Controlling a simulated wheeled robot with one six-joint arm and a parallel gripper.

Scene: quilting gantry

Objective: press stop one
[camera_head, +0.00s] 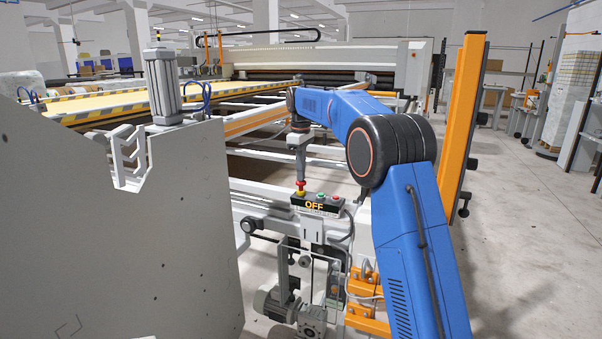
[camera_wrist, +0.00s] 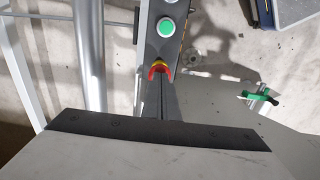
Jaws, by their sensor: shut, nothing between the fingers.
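The red stop button (camera_head: 301,184) with a yellow base stands at the left end of a small dark control box (camera_head: 318,206) marked OFF. My gripper (camera_head: 300,176) is shut and empty, pointing straight down just above the button. In the head view I cannot tell whether it touches the button. A green button (camera_wrist: 166,27) sits on the same box farther up that picture.
A large grey panel (camera_head: 110,235) stands at the left with a cylinder (camera_head: 162,85) above it. An orange post (camera_head: 463,115) rises at the right. White gantry rails (camera_head: 265,188) run behind the box. Open floor (camera_head: 530,240) lies at the right.

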